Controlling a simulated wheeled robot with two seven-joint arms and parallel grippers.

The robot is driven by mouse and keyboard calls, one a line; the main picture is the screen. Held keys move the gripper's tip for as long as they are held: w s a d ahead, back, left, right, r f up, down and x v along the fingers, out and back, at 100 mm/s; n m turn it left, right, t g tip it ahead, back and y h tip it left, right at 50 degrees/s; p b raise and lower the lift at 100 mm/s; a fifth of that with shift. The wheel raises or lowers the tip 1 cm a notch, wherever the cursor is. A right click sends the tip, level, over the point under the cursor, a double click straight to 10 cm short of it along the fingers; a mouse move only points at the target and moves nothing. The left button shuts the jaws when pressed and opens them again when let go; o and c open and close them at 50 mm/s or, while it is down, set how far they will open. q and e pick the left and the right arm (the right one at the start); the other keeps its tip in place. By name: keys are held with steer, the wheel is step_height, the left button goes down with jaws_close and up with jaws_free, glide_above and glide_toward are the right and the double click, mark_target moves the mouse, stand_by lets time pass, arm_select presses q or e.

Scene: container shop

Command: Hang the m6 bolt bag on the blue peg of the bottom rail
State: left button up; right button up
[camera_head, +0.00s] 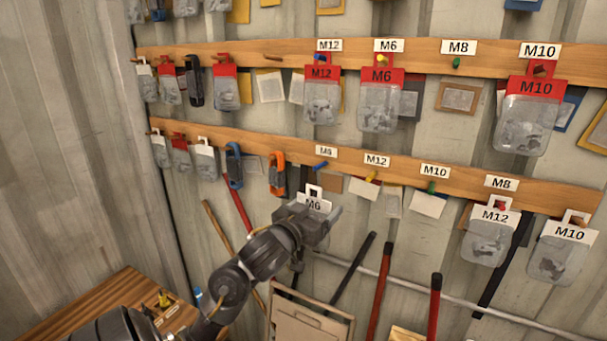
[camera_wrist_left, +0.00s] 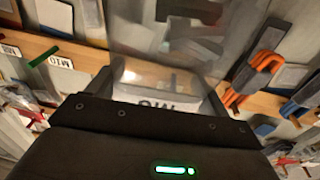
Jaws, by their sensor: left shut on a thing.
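The m6 bolt bag has a white header card (camera_head: 314,203) marked M6, with a hang loop on top. My left gripper (camera_head: 312,218) is shut on it. In the left wrist view the card (camera_wrist_left: 165,102) shows upside down between the fingers, with the clear pouch (camera_wrist_left: 165,45) beyond. In the head view the gripper hides the pouch. The blue peg (camera_head: 321,166) sticks out of the bottom rail (camera_head: 396,167) under a small white label. It is bare. The card's loop is just below it in the picture; the depth gap is unclear. My right gripper is not in view.
An orange clamp (camera_head: 277,174) and a blue clamp (camera_head: 234,166) hang left of the blue peg. The yellow peg (camera_head: 371,177) and green peg (camera_head: 432,187) to its right are bare. Bags M12 (camera_head: 490,215) and M10 (camera_head: 569,233) hang farther right. Long-handled tools stand below.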

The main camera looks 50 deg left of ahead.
mark_target(300, 196)
arm_select(q)
steer(key=shift+n+y, duration=0.4)
steer(key=shift+y, duration=0.3)
steer(key=a+r, duration=0.1)
steer(key=s+a+r, duration=0.1)
steer(key=r, duration=0.1)
steer(key=shift+a+p, duration=0.4)
steer(key=shift+a+r, duration=0.1)
steer(key=shift+a, duration=0.3)
steer(key=shift+w, duration=0.1)
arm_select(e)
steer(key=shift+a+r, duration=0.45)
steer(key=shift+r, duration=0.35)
arm_select(q)
steer(key=shift+w, duration=0.1)
